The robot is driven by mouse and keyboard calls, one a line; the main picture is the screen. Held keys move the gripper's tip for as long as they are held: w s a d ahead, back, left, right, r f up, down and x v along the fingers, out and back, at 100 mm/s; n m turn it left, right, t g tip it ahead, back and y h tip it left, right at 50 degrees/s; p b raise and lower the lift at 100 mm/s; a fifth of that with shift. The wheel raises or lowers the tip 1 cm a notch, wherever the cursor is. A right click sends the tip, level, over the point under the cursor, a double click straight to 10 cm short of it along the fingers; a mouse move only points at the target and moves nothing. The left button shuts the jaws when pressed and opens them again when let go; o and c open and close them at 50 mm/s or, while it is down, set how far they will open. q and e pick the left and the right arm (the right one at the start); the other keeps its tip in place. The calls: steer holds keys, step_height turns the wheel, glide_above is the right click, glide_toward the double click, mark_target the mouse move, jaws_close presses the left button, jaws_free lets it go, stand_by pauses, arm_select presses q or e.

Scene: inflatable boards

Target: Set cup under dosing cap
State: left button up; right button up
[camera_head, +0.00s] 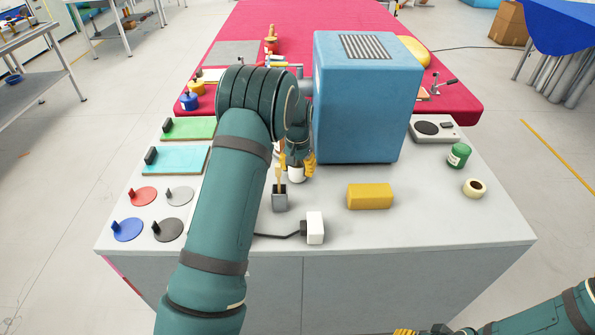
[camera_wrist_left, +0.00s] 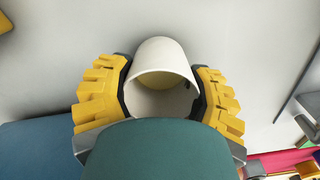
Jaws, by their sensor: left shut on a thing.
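A white cup (camera_head: 296,174) stands out below my left gripper (camera_head: 297,164), beside the left face of the blue box-shaped machine (camera_head: 365,110). In the left wrist view the white cup (camera_wrist_left: 163,58) sits between the yellow finger pads of my left gripper (camera_wrist_left: 162,95), which is shut on it. The open mouth of the cup faces the camera. A grey fitting (camera_head: 306,88) is on the machine's left side, partly behind my left wrist. I cannot tell whether it is the dosing cap. My right gripper (camera_head: 405,332) is cut off at the bottom edge.
A brush-like tool (camera_head: 280,198), a white block with a cable (camera_head: 315,228) and a yellow block (camera_head: 369,196) are on the grey worktop (camera_head: 420,230). A green jar (camera_head: 458,155) and tape roll (camera_head: 474,188) lie right. Coloured discs and boards are left.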

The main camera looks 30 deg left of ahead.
arm_select(q)
steer(key=shift+f, duration=0.3)
steer(key=shift+f, duration=0.15)
steer(key=o, duration=1.3)
steer(key=shift+o, duration=0.2)
